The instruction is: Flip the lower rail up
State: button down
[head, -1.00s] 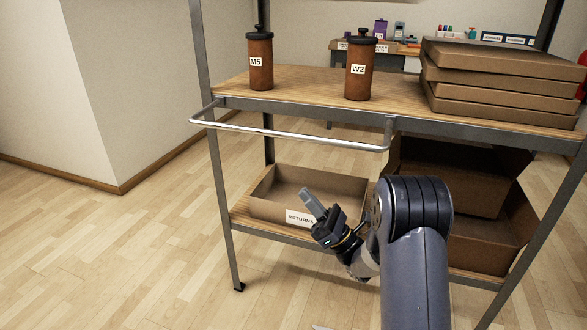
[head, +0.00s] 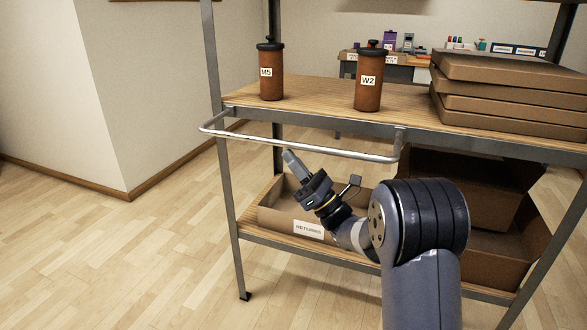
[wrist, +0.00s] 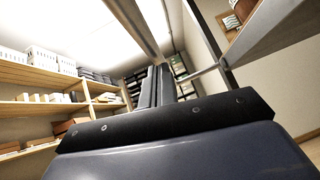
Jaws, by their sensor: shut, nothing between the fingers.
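The lower rail (head: 300,146) is a silver bar on the front of the shelf unit, just below the upper wooden shelf. It sticks out level from its two end pivots. My gripper (head: 288,155) is shut and empty, pointing up and to the left. In the head view its fingertips appear just under the middle of the rail; whether they touch it I cannot tell. In the wrist view the shut fingers (wrist: 160,85) point up past the dark gripper body, and a metal bar (wrist: 135,25) passes above them.
Two brown canisters, M5 (head: 270,72) and W2 (head: 368,80), stand on the upper shelf (head: 315,92). Flat cardboard boxes (head: 510,85) are stacked at its right. An open RETURNS box (head: 280,217) sits on the lower shelf behind my arm. Floor at the left is clear.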

dwell(0.3)
notch_tip(320, 180, up, 10)
jog(key=m+t+h, duration=0.2)
jog(key=m+h, duration=0.1)
jog(key=m, duration=0.1)
jog(key=m+t+h+p, duration=0.1)
jog(key=m+t+h, duration=0.1)
jog(key=m, duration=0.3)
jog(key=m+t+h, duration=0.2)
jog(key=m+h, duration=0.2)
jog(key=shift+t+h, duration=0.3)
jog(key=shift+t, duration=0.1)
jog(key=w+d+r+m+g+h+p, duration=0.4)
jog(key=w+r+m+p, duration=0.5)
jog(key=p, duration=1.5)
jog(key=w+m+h, duration=0.1)
jog(key=h, duration=0.1)
jog(key=shift+w+r+h, duration=0.15)
jog(key=shift+w+h, duration=0.1)
jog(key=shift+h, duration=0.05)
